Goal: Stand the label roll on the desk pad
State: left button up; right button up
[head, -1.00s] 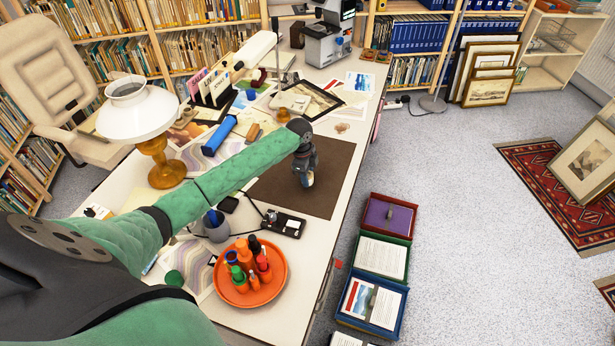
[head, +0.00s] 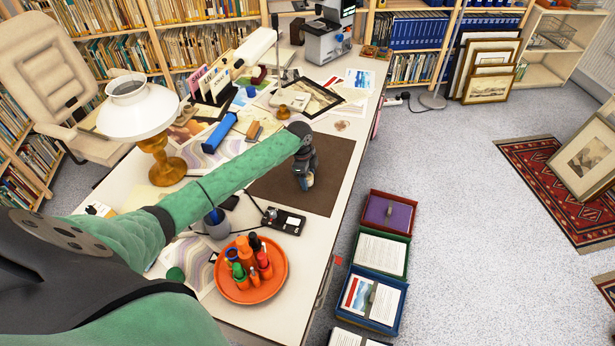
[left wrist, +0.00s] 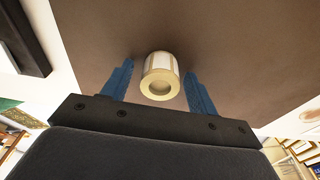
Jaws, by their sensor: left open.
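The brown desk pad (head: 325,180) lies on the white desk near its right edge; it also fills much of the left wrist view (left wrist: 230,45). My left gripper (head: 305,182) is over the pad, pointing down. In the left wrist view its two blue fingers are apart (left wrist: 158,85). The label roll (left wrist: 160,75), a small cream and white cylinder, is between the fingers with a gap on each side. Its ring-shaped end faces the camera, and it appears to be on the pad. In the head view the gripper mostly hides it. My right gripper is not in view.
An orange tray (head: 272,292) with several bottles stands near the front of the desk. A black device (head: 284,221) lies just in front of the pad. A blue roll (head: 219,135) and a lamp (head: 137,112) are to the left. Open boxes (head: 372,300) stand on the floor.

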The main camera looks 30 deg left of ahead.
pick_arm(q)
jog(key=shift+r, duration=0.25)
notch_tip(320, 180, up, 12)
jog(key=a+b, duration=0.1)
jog(key=b, duration=0.2)
jog(key=shift+s+a, duration=0.15)
jog(key=shift+a, duration=0.25)
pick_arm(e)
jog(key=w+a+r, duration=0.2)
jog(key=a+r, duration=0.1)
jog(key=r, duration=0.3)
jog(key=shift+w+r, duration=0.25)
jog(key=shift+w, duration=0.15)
